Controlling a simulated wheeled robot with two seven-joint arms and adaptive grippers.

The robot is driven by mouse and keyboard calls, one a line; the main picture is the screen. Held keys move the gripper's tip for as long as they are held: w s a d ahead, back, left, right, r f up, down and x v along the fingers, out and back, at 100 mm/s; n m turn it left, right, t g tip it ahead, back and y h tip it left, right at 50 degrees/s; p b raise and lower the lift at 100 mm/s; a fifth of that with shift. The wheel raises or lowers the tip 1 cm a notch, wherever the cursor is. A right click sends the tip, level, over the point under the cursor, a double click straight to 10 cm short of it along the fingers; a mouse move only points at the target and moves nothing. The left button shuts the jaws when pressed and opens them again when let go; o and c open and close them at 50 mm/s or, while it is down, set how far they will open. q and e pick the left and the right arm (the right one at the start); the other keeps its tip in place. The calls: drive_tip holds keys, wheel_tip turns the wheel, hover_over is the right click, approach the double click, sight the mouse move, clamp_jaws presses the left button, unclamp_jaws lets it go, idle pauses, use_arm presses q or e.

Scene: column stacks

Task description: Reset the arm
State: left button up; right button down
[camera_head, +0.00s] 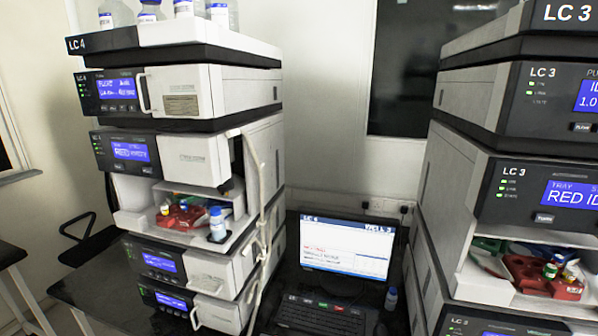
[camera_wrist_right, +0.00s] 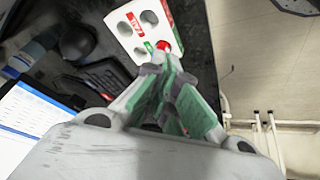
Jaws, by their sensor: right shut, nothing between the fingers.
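My right gripper (camera_wrist_right: 160,62) shows in the right wrist view with its green and grey fingers closed together and nothing between them. The fingertips overlap the near edge of a white block with round holes (camera_wrist_right: 122,28) in the picture; I cannot tell whether they touch it. A red round spot shows on the block beside the fingertips. Neither gripper shows in the head view, and my left gripper is in no view.
The LC 4 stack (camera_head: 205,85) stands left, with bottles on top and an open bay holding a red tray (camera_head: 183,218). The LC 3 stack (camera_head: 455,175) stands right, its bay also open.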

drive_tip(key=shift+s+d+r+m+g+h, duration=0.5)
drive_tip(key=shift+s+r+m, duration=0.75)
drive_tip(key=shift+s, duration=2.25)
drive_tip(key=shift+s+d+r+m+g+h, duration=0.2)
drive_tip(key=shift+s+d+r+m, duration=0.8)
drive_tip(key=shift+s, duration=2.5)
wheel_tip(320, 180, down, 32)
drive_tip(key=s+f+g, duration=0.1)
drive_tip(key=s, duration=0.2)
drive_tip(key=s+d+f, duration=0.1)
drive_tip(key=s+f, duration=0.8)
drive_tip(key=s, duration=0.2)
drive_tip(key=s+d+f+g, duration=0.1)
drive_tip(key=s+d+f, duration=0.1)
drive_tip(key=s+f, duration=0.8)
drive_tip(key=shift+s+d, duration=0.25)
drive_tip(key=shift+s, duration=0.2)
